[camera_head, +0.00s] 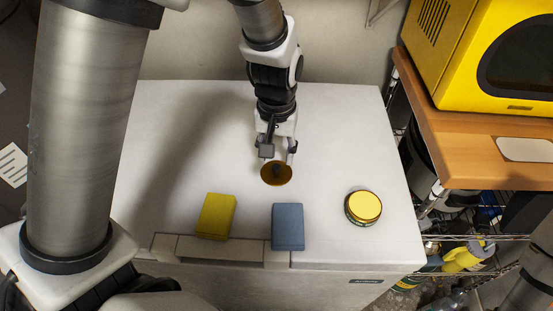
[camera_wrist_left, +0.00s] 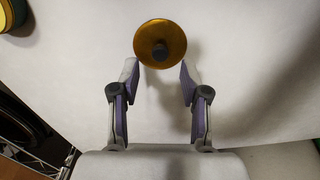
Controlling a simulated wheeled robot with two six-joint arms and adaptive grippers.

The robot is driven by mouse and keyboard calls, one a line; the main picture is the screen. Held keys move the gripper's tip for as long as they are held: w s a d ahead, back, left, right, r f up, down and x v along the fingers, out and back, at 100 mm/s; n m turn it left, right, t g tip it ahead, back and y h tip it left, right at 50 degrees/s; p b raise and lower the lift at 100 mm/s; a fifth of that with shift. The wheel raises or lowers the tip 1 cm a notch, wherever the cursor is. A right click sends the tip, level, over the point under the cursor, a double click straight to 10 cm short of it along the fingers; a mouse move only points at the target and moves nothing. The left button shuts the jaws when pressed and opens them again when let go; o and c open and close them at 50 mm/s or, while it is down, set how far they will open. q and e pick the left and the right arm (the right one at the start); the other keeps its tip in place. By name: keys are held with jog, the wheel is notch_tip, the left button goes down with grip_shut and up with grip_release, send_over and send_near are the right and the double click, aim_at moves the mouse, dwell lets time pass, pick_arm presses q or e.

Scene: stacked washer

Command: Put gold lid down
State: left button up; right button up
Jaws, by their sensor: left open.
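The gold lid (camera_head: 283,179) is a round amber-gold disc with a dark knob. It appears to lie flat, knob up, on the white washer top (camera_head: 330,125). My left gripper (camera_head: 277,157) is open above the lid's far edge. In the left wrist view the lid (camera_wrist_left: 160,30) sits just beyond and between the tips of my spread left gripper (camera_wrist_left: 160,68), with a gap on each side of the knob. My right gripper is not in view.
A yellow sponge (camera_head: 215,216) and a blue-grey sponge (camera_head: 288,227) lie near the front edge. A round tin with a yellow top (camera_head: 363,206) stands to the right. A yellow microwave (camera_head: 460,60) sits on a wooden shelf (camera_head: 470,150) beyond the right edge.

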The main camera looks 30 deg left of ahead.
aim_at(276, 167)
pick_arm(q)
notch_tip(276, 167, up, 8)
jog(key=shift+r, duration=0.2)
dwell(0.3)
